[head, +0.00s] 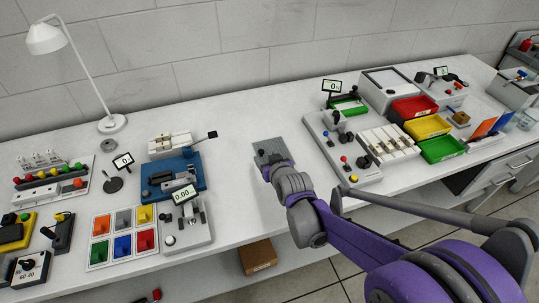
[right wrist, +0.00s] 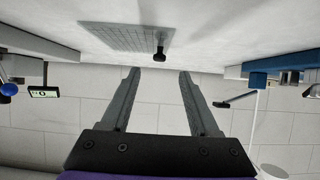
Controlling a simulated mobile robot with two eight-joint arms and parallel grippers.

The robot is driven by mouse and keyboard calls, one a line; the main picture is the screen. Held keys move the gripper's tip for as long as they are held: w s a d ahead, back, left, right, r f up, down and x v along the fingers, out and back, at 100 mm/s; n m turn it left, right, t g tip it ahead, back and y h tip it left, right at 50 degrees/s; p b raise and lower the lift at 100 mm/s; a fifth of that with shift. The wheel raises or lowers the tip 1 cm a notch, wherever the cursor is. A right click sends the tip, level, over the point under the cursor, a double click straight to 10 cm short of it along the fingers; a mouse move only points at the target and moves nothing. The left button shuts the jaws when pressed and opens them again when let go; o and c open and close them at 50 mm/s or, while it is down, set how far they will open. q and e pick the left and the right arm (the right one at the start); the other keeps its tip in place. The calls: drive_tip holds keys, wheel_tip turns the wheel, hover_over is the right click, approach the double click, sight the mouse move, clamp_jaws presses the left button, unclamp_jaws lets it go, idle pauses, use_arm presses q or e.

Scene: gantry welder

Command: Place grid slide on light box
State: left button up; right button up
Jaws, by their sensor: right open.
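The grid slide (head: 268,146) is a flat grey plate with grid lines, lying on the bare middle of the bench. The right wrist view shows the slide (right wrist: 115,37) with a small black knob (right wrist: 160,52) at its edge. My right gripper (head: 270,167) is at the near side of the slide and partly hides it in the head view. Its two fingers (right wrist: 159,73) are apart and empty, with the knob just beyond, between their tips. What looks like the light box (head: 388,80), a white-topped box, stands at the back right. My left gripper is not in view.
Red (head: 413,107), yellow (head: 427,127) and green (head: 442,149) bins and a grey fixture panel (head: 340,150) stand to the right. A blue device (head: 172,175), coloured trays and a lamp (head: 85,75) are left. The bench around the slide is clear.

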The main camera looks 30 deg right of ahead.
sight(262, 153)
drive_tip(key=shift+x, duration=3.45)
drive_tip(key=shift+f, duration=0.1)
drive_tip(key=shift+s, duration=0.1)
clamp_jaws()
